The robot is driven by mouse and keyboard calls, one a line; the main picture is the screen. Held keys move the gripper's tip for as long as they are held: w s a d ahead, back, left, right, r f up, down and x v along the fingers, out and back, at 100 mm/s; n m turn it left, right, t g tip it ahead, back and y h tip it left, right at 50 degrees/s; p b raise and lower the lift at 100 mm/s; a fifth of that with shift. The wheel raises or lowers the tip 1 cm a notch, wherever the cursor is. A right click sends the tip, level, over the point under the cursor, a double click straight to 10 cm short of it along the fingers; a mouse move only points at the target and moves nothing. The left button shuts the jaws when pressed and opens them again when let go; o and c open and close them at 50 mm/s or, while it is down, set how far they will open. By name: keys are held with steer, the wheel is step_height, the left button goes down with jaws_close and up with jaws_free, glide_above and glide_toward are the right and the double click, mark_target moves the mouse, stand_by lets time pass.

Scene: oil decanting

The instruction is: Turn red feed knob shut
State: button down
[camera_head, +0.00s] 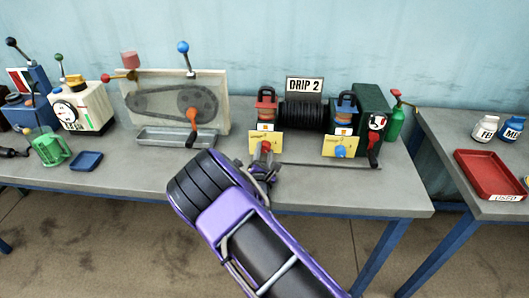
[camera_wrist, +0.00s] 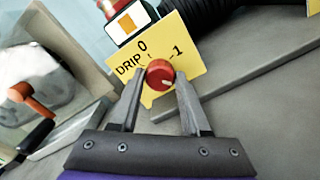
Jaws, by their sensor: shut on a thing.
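The red feed knob (camera_wrist: 159,70) sits on a yellow plate (camera_wrist: 195,58) marked "DRIP", "0" and "-1". A small pale mark shows on the knob's lower right face. My gripper (camera_wrist: 161,78) is shut on the knob, one finger on each side. In the head view this knob (camera_head: 266,146) is on the left yellow plate (camera_head: 255,140), below the left oiler, with my gripper (camera_head: 265,165) just in front of it.
A "DRIP 2" sign (camera_head: 305,85) stands behind a black ribbed cylinder (camera_head: 302,115). A belt drive with an orange crank (camera_head: 192,118) stands left. A dark-handled lever (camera_head: 375,150) is at right. A red tray (camera_head: 490,173) lies on the other table. The bench front right is clear.

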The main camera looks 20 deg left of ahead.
steer(key=shift+n, duration=0.4)
steer(key=n+p, duration=0.1)
steer(key=n, duration=0.1)
steer(key=shift+n, duration=0.4)
steer(key=n+p, duration=0.1)
steer(key=n, duration=0.2)
steer(key=shift+n, duration=0.4)
steer(key=n, duration=1)
steer(key=shift+a, duration=0.1)
steer(key=n, duration=0.3)
steer(key=shift+n, duration=0.3)
steer(key=n, duration=0.6)
steer(key=shift+f+n, duration=0.1)
steer(key=shift+n, duration=0.5)
